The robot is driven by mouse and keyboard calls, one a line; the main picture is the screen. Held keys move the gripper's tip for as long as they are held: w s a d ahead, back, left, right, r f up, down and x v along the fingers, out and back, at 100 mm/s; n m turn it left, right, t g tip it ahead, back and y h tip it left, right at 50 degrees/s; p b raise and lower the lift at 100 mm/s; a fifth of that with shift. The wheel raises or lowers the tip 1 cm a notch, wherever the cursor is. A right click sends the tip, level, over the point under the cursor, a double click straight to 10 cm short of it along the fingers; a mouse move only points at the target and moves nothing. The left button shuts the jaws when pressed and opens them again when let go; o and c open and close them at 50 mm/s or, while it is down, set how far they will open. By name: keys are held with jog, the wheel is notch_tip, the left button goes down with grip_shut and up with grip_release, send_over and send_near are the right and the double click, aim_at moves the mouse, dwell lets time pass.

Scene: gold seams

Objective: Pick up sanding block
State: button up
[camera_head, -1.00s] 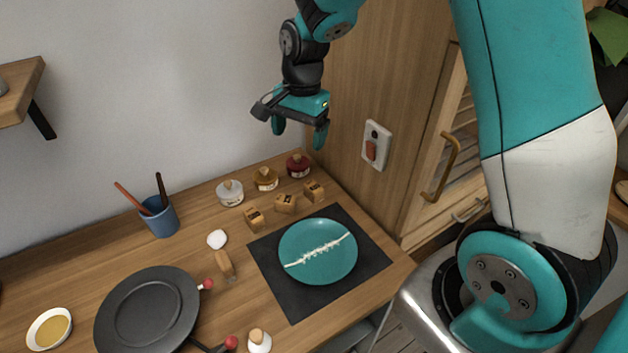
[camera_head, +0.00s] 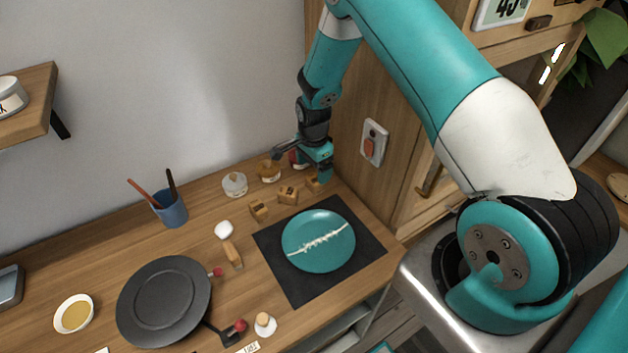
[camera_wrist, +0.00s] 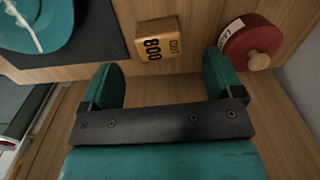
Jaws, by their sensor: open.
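Three small wooden sanding blocks stand in a slanted row behind the plate in the head view: a left block (camera_head: 259,211), a middle block (camera_head: 288,195) and a right block (camera_head: 313,185). My gripper (camera_head: 322,176) is low over the right end of this row and partly covers the right block. In the wrist view my gripper (camera_wrist: 164,78) is open and empty. One sanding block marked 800 (camera_wrist: 158,40) shows there, ahead of the gap between the fingertips and apart from them.
A red-lidded jar (camera_wrist: 252,42) stands close to the right finger in the wrist view. A teal plate (camera_head: 318,241) with a pale seam lies on a dark mat (camera_head: 285,279). Other jars (camera_head: 235,185) stand behind the blocks. A wooden cabinet side (camera_head: 350,85) rises at right.

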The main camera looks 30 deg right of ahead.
aim_at(314, 179)
jog(key=shift+f+p, duration=1.45)
jog(key=shift+f, duration=1.2)
jog(key=c, duration=1)
